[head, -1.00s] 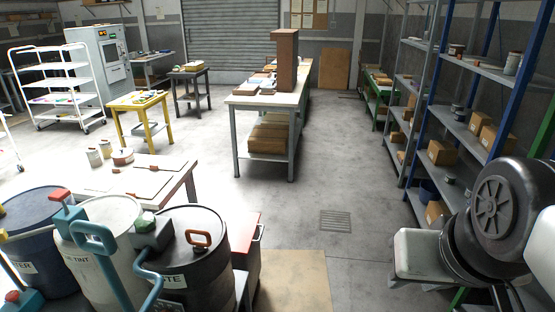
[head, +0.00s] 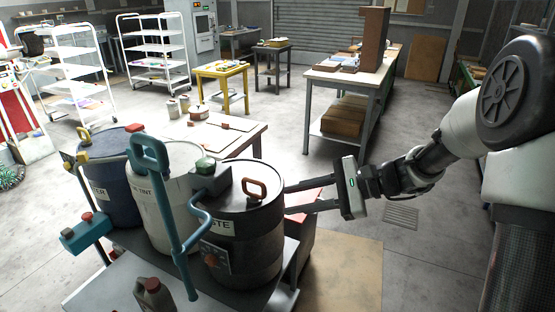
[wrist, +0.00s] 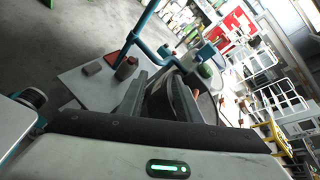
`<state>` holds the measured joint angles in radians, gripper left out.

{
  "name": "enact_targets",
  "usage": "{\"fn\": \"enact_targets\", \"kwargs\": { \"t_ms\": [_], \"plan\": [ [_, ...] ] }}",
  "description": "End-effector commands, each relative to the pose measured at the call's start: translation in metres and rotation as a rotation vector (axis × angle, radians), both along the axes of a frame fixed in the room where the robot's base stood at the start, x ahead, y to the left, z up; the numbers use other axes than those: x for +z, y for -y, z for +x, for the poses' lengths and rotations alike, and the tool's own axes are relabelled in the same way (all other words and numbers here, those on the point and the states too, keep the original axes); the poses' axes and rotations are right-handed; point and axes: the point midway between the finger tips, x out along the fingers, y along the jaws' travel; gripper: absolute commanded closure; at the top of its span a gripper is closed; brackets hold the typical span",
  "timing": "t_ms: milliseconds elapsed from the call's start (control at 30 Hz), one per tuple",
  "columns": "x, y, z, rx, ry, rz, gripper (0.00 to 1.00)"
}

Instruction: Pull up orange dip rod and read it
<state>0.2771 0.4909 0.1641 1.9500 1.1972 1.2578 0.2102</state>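The orange dip rod handle (head: 257,188) is a small loop standing on the lid of the black drum (head: 240,235), whose label is partly readable as "STE". The rod below the handle is hidden in the drum. My gripper (head: 287,199) comes in from the right with two grey fingers apart and nothing seen between them. Its fingertips are just right of the drum's upper side, a short way from the handle. In the wrist view the open fingers (wrist: 157,100) point toward a dark drum; I cannot make out the orange handle clearly there.
A white drum (head: 160,215) with a teal pump handle (head: 150,155) and a blue drum (head: 108,195) stand left of the black drum. A teal pipe runs beside it. A low table (head: 215,130) stands behind. Floor is open beyond it.

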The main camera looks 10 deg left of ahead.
Motion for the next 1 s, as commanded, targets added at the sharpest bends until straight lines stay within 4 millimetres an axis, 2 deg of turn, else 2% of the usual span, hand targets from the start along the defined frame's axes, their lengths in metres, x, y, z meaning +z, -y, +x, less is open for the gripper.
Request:
{"fn": "enact_targets", "kwargs": {
  "t_ms": [33,100,200,300,467,667,1000],
  "plan": [
    [-0.027,0.002,0.021,-0.064,-0.065,0.092,0.69],
    [-0.044,0.006,0.048,-0.145,-0.13,0.207,0.69],
    [-0.064,0.014,0.078,-0.24,-0.199,0.334,0.69],
    [-0.077,0.022,0.095,-0.301,-0.238,0.415,0.69],
    [-0.083,0.021,0.107,-0.336,-0.26,0.462,0.69],
    [-0.083,-0.008,0.116,-0.334,-0.261,0.461,0.69],
    [-0.083,-0.08,0.141,-0.333,-0.259,0.459,0.69]
  ]
}}
